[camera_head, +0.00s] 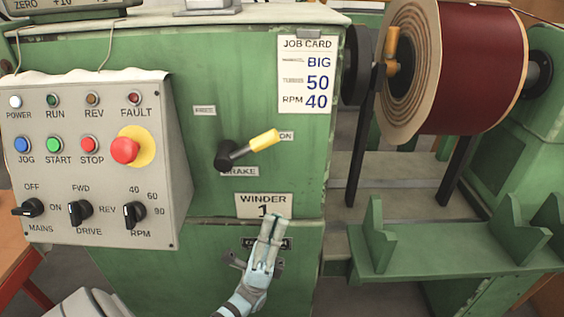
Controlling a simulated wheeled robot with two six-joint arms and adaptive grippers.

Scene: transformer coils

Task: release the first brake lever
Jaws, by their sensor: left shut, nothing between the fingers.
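The brake lever (263,141) has a black hub and a yellow grip. It sits on the green winder cabinet (212,80), above the "WINDER 1" plate, and its grip points up and right toward a label reading "ON". A "BRAKE" label is partly hidden below the hub. My left gripper (273,222) is below the lever, apart from it, in front of the lower part of the "WINDER 1" plate. Its fingers are shut and hold nothing. My right gripper is not in view.
A grey control panel (75,181) with buttons, a red emergency stop (125,150) and rotary knobs juts out at left. A job card (306,75) is at upper right of the cabinet. A dark red coil (470,65) and a green cradle (455,255) stand at right.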

